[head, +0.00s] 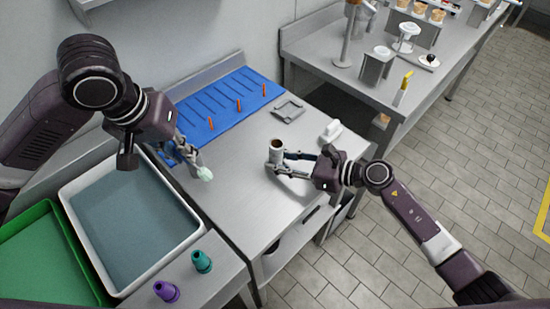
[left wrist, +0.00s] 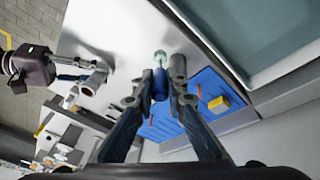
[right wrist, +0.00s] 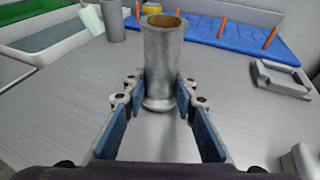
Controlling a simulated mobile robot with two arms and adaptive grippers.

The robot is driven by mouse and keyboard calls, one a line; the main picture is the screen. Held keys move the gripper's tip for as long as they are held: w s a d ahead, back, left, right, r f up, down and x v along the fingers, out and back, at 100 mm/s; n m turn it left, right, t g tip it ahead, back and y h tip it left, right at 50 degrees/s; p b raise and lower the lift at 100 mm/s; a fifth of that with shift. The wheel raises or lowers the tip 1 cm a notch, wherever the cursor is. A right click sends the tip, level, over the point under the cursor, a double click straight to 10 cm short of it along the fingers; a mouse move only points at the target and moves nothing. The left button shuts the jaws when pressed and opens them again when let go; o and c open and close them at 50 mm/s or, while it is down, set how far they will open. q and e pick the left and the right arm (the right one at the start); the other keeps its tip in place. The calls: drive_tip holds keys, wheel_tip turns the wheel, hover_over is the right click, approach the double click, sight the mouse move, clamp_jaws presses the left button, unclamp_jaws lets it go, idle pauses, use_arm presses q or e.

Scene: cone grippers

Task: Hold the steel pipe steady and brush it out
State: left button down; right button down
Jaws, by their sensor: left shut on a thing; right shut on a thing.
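The steel pipe (head: 276,150) stands upright on the steel table, with a brownish inside at its open top. My right gripper (head: 282,166) is shut on it; the right wrist view shows the fingers on both sides of the lower pipe (right wrist: 162,60). My left gripper (head: 190,160) is shut on a brush, away to the left of the pipe. In the left wrist view the brush has a blue handle (left wrist: 160,84) and a pale green tip (left wrist: 160,58). The tip (head: 205,174) points away from the left gripper, apart from the pipe.
A blue mat (head: 235,92) with orange pegs lies at the back, beside a grey square tray (head: 289,110) and a white item (head: 331,131). A white-rimmed basin (head: 120,291) is left. The table between the grippers is clear.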

drive_tip(key=shift+r+n+g, duration=0.1)
drive_tip(key=shift+n+g, duration=0.4)
drive_tip(key=shift+n+g+y, duration=0.3)
drive_tip(key=shift+g+y, duration=0.1)
drive_tip(key=shift+g, duration=0.1)
drive_tip(key=shift+s, duration=0.1)
idle(0.9)
drive_tip(key=c, duration=1.6)
unclamp_jaws()
drive_tip(key=shift+d, duration=0.1)
